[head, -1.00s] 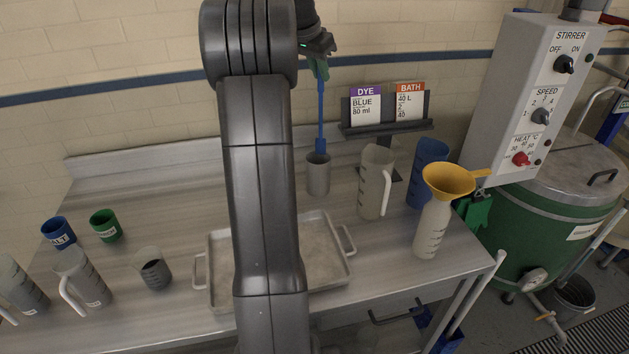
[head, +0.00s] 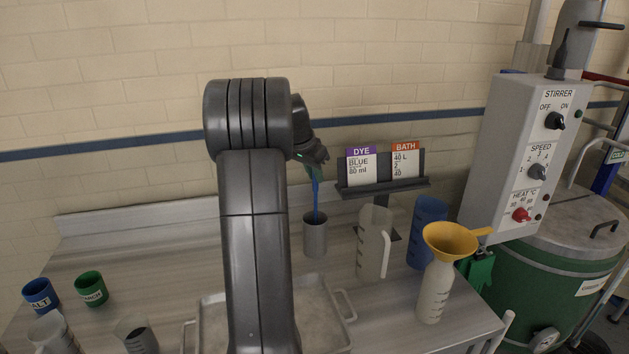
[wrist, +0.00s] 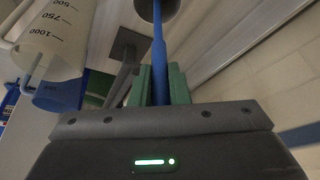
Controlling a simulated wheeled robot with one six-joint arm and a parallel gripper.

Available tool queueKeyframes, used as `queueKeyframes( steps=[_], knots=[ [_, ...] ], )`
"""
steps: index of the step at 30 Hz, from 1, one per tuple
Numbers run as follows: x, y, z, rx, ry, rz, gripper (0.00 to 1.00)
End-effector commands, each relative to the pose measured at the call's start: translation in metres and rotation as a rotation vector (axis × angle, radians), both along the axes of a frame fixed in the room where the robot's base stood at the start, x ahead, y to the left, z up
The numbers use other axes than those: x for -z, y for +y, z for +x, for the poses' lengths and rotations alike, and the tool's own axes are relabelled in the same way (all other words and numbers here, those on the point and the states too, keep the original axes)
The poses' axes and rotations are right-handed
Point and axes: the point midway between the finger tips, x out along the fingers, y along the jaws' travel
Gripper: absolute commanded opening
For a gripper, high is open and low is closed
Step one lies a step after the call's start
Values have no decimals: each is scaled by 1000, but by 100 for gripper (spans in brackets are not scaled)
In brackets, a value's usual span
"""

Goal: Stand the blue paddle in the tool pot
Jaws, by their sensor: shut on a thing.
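The blue paddle (head: 315,196) is upright with a slight tilt, its lower end hidden inside the grey metal tool pot (head: 315,236). My gripper (head: 313,174) is above the pot, shut on the paddle's upper shaft. In the wrist view, the green fingers (wrist: 160,86) close on both sides of the blue shaft (wrist: 158,50), which runs into the pot (wrist: 150,10) at the top edge. Whether the paddle touches the pot's bottom is hidden.
A clear jug (head: 373,245), a blue jug (head: 427,225) and a bottle with a yellow funnel (head: 436,285) stand right of the pot. The card stand (head: 383,187) is behind.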

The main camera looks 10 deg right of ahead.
Motion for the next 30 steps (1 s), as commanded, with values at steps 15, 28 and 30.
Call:
queueKeyframes(
  steps=[15, 28, 30],
  knots=[
    [23, 0, 0, 1, 0, 0, 0],
    [21, 0, 0, 1, 0, 0, 37],
    [18, 0, 0, 1, -1, 1, 37]
  ],
)
